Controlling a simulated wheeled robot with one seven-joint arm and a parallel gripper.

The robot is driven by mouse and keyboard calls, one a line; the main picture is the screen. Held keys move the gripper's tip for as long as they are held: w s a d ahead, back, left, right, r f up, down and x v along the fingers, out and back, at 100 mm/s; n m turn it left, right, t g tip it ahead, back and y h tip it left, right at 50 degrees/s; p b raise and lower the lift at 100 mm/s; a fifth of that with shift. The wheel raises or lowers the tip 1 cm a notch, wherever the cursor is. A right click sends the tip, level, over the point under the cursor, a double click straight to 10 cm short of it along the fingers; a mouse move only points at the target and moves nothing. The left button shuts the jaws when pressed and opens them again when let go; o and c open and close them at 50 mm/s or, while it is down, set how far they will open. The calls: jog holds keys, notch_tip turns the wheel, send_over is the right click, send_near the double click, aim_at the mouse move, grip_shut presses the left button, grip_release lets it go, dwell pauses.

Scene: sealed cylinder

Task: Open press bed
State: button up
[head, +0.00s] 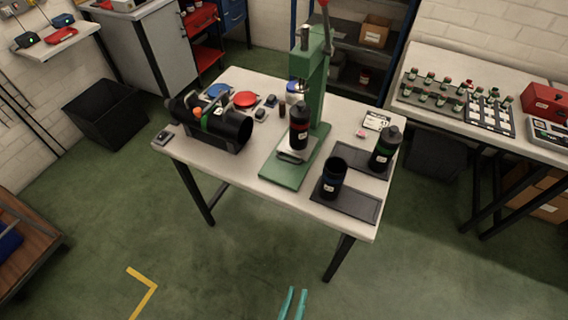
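A green arbor press (314,85) stands on the white worktable, with a red-tipped lever at its top. Its green base (286,175) reaches towards the table's front edge. The press bed (290,156) is a pale metal block low on that base. A black cylinder (299,132) with a red band and a small white label stands upright over the bed, under the ram. It hides part of the bed. My gripper (297,291) shows only as two teal fingertips at the bottom edge. They are apart with nothing between them, well short of the table.
Two dark trays right of the press bear an open black cup (332,178) and a capped black cylinder (385,147). A large black cylindrical device (225,129) lies left, near red and blue discs. The floor before the table is clear.

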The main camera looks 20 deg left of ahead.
jog(key=w+a+f+n+y, duration=0.1)
jog(key=w+a+f+n, duration=0.25)
jog(key=w+a, duration=0.3)
jog(key=n+t+h, duration=0.1)
jog(key=n+h, duration=0.2)
jog(key=n, duration=0.8)
send_near(284, 170)
notch_tip(284, 170, up, 3)
jog(key=shift+s+a+r+m, duration=0.15)
jog(key=shift+s+a+m, duration=0.05)
jog(key=shift+m, duration=0.05)
jog(key=w, duration=0.3)
jog(key=w+f, duration=0.1)
jog(key=w, duration=0.2)
jog(key=w+f, duration=0.1)
jog(key=w, duration=0.3)
jog(key=shift+d, duration=0.25)
jog(key=shift+w, duration=0.1)
grip_shut()
